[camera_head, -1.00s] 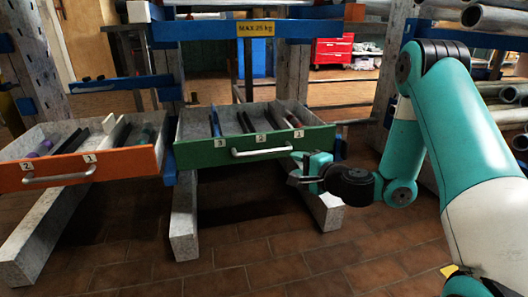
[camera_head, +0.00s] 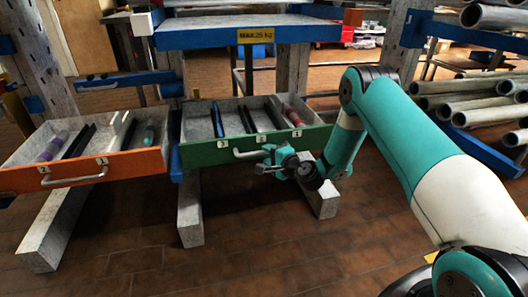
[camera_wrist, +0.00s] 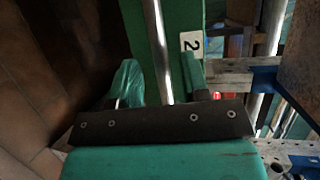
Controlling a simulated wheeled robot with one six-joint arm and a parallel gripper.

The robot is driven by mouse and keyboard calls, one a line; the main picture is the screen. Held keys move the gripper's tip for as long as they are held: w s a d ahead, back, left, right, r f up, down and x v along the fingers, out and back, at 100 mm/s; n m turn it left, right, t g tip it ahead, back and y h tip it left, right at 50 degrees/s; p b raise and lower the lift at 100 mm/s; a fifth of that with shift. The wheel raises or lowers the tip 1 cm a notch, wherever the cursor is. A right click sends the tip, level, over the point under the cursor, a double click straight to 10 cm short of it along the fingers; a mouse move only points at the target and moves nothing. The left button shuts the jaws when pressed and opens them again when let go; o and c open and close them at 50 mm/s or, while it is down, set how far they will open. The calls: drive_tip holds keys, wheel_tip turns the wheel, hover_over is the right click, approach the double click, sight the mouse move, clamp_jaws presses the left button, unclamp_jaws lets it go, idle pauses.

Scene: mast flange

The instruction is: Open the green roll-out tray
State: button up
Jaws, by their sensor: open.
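The green roll-out tray (camera_head: 208,153) stands out from under the blue-edged bench, its inside with dividers and dark bars visible. Its front carries labels 3, 2 and 1 and a pale bar handle (camera_head: 245,154). My gripper (camera_head: 267,160) is at the handle, right of its middle, and partly covers it. In the wrist view the handle bar (camera_wrist: 157,45) runs between the two open fingers of my gripper (camera_wrist: 160,82), beside the green front (camera_wrist: 137,20) with its "2" label. I cannot tell whether a finger touches the bar.
An orange tray (camera_head: 128,164) with its own handle stands out on the left, close to the green one. Metal pipes (camera_head: 480,100) are stacked at the right. The brown tiled floor in front is clear.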

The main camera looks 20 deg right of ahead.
sight(266, 153)
drive_tip(key=shift+x, duration=1.65)
clamp_jaws()
drive_tip(key=shift+s+d, duration=0.1)
drive_tip(key=shift+s, duration=0.05)
